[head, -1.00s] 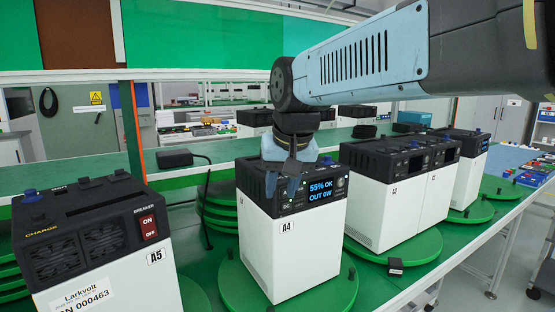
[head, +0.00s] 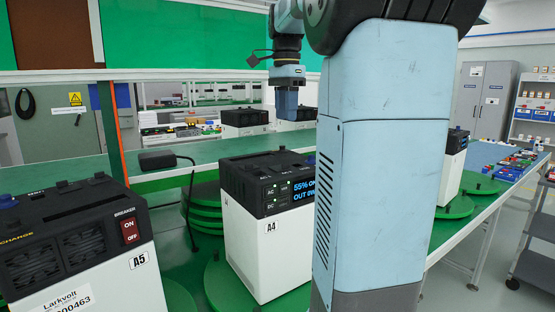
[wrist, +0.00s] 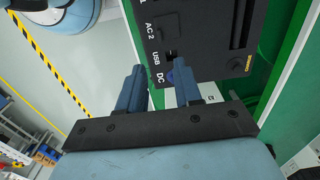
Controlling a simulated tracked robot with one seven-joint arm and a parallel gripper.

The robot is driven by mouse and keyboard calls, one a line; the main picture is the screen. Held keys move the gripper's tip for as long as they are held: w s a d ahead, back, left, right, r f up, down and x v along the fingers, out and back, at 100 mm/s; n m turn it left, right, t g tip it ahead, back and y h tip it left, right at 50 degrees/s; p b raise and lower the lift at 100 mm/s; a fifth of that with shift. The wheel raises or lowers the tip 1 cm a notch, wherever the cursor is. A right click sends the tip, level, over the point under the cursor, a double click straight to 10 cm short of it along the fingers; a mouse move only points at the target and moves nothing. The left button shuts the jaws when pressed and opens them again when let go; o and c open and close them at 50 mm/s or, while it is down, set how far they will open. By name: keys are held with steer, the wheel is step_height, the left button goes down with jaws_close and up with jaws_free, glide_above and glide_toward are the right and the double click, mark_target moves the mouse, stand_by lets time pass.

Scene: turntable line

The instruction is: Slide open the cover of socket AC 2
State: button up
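In the wrist view a black panel (wrist: 205,30) carries the labels AC 2 (wrist: 152,30), USB and DC in a row. In the head view my gripper (head: 287,112) hangs above and beyond the A4 unit (head: 270,240), a white box with a black top. I cannot tell whether the fingers touch the panel.
The A5 unit (head: 90,250) stands at the left, and a black adapter (head: 157,160) with a cable lies on the green bench. My arm hides much of the right side. Another white unit (head: 452,170) stands beyond it. Green turntables (head: 215,285) lie under the units.

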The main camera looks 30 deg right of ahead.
mark_target(279, 166)
step_height(279, 166, down, 13)
steer(key=shift+r, duration=0.1)
stand_by(0.4)
steer(key=shift+c, duration=0.4)
jaws_close()
stand_by(1.0)
